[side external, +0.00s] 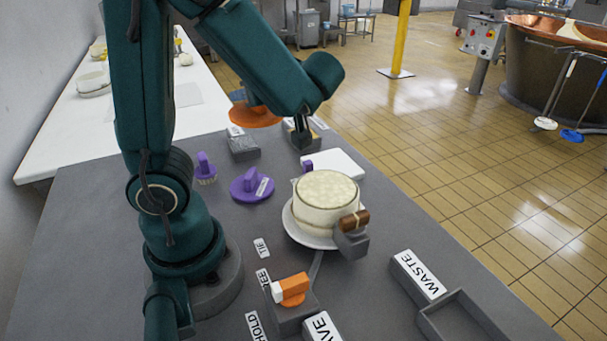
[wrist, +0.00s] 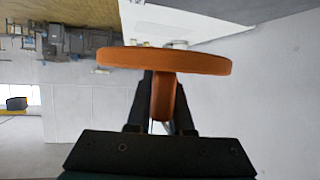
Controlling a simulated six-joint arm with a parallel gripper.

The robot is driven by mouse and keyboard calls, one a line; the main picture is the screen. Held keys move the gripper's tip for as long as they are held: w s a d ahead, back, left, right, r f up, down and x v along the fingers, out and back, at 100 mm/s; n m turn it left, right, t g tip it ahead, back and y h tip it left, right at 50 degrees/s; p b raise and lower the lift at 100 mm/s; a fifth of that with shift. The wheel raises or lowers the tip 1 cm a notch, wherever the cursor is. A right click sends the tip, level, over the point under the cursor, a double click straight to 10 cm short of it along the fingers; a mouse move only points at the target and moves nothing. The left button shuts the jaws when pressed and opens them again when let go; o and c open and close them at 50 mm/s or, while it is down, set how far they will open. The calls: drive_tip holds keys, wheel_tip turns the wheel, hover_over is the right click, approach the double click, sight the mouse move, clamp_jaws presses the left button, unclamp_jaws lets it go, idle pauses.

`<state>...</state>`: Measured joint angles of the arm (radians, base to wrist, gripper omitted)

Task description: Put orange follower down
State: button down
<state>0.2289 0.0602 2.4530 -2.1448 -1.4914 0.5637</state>
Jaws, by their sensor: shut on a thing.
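The orange follower is a flat orange disc with a short upright handle. In the side external view the orange follower (side external: 254,117) is level, above the back part of the grey table, partly hidden by my forearm. In the wrist view the follower's disc (wrist: 200,62) spans the upper middle. My gripper (wrist: 162,88) is shut on its handle, with a dark finger on each side. In the side external view my gripper is mostly hidden behind my forearm. The gap between disc and table cannot be judged exactly.
A purple disc with a handle (side external: 249,187) and purple brush (side external: 205,170) lie on the table. A filled white mould (side external: 326,203) stands centre right on a white plate. Grey labelled blocks (side external: 242,148) stand at the back. An orange-and-white piece (side external: 292,290) and a WASTE tray (side external: 462,318) are nearer.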

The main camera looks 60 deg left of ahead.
drive_tip(key=shift+s+d+r+m+t, duration=0.15)
drive_tip(key=shift+d+r+m+t, duration=0.1)
drive_tip(key=shift+d+m+t, duration=0.2)
drive_tip(key=shift+s+d+r+m+t, duration=0.1)
drive_tip(key=shift+d+r+m+t, duration=0.2)
drive_tip(key=shift+d, duration=0.2)
drive_tip(key=shift+w+d+m+t, duration=0.35)
drive_tip(key=shift+d+t, duration=0.1)
drive_tip(key=shift+t, duration=0.1)
drive_tip(key=shift+w+d, duration=0.15)
drive_tip(key=shift+d, duration=0.1)
hover_over(317, 176)
wheel_tip(317, 176, down, 7)
drive_tip(key=shift+a+r, duration=0.15)
drive_tip(key=shift+f, duration=2.1)
drive_tip(key=shift+f, duration=0.15)
drive_tip(key=c, duration=0.8)
unclamp_jaws()
